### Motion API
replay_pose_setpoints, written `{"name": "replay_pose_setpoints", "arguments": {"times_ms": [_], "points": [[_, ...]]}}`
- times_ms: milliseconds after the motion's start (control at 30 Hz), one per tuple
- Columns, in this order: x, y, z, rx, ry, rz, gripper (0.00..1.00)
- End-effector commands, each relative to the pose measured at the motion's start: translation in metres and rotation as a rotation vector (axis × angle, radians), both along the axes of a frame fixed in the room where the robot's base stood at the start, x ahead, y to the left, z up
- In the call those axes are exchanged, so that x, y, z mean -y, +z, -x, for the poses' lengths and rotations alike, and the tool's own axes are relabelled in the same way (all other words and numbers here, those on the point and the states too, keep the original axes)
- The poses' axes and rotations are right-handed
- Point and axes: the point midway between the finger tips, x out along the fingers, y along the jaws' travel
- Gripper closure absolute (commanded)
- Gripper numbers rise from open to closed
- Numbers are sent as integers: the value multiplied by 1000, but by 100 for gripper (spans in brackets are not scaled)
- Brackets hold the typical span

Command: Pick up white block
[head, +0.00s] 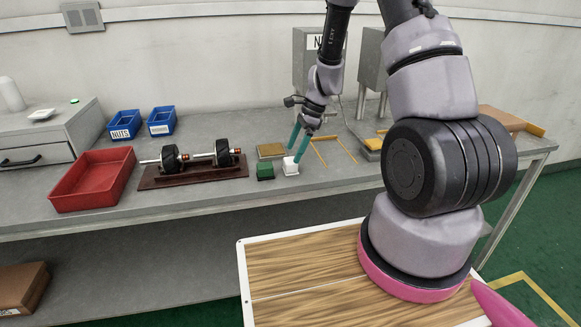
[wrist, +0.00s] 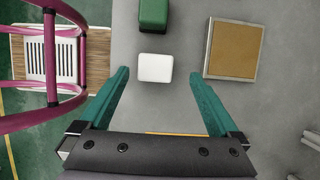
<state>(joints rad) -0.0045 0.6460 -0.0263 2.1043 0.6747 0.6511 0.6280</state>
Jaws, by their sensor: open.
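The white block (head: 290,166) stands on the grey workbench, just right of the green block (head: 265,171), in the head view. In the wrist view the white block (wrist: 155,68) lies ahead of my gripper (wrist: 160,78), between the lines of the two teal fingers and nearer the left one. My gripper (head: 296,157) is open and empty, with its fingertips close to the white block in the head view. I cannot tell whether a finger touches it. The green block (wrist: 155,16) is beyond the white block in the wrist view.
A tan square pad (wrist: 233,51) lies beside the blocks. A dark stand (head: 190,176) with rotor parts and a red tray (head: 92,180) are to the left. Two blue bins (head: 125,125) stand behind. Thin yellow strips (head: 318,153) lie to the right. The bench's front edge is near.

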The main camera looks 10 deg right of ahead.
Motion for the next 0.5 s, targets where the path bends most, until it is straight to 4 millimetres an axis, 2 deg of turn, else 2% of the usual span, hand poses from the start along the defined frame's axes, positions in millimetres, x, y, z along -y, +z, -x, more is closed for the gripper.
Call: {"name": "replay_pose_setpoints", "arguments": {"times_ms": [167, 300, 500], "points": [[-10, -26, 9, -6, -1, -1, 3], [-16, -40, 7, -4, 2, -1, 3], [-18, -43, 6, -1, 1, 0, 3]]}}
